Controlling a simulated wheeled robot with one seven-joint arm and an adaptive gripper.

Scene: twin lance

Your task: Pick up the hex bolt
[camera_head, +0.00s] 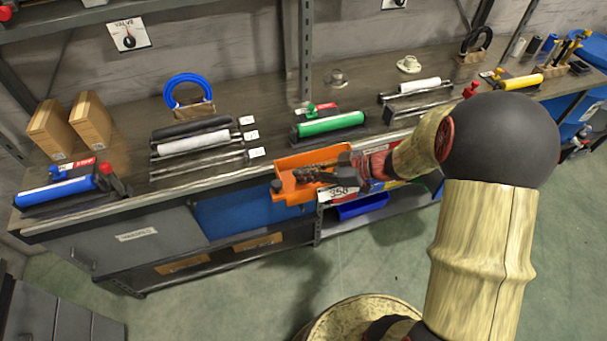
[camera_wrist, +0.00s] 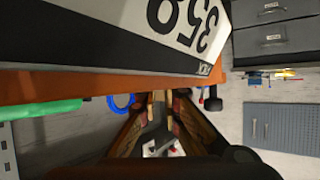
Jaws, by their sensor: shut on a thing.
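An orange bin (camera_head: 282,192) with a white 358 label (camera_head: 338,193) sits at the bench's front edge in the head view. My gripper (camera_head: 312,175) reaches into or over it from the right, its dark fingers crossing the bin's opening. In the wrist view the bin's orange edge (camera_wrist: 60,86) and large label (camera_wrist: 190,22) fill the upper left. There my gripper (camera_wrist: 160,100) is closed in below the edge, around a small grey piece (camera_wrist: 157,132) that I take for the hex bolt. Its shape is mostly hidden by the fingers.
A green roller (camera_head: 328,125) lies on the bench behind the bin. Black and white rollers (camera_head: 193,141) lie to the left, and a blue ring (camera_head: 187,84) stands behind them. A blue bin (camera_head: 360,207) sits below. The floor in front is clear.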

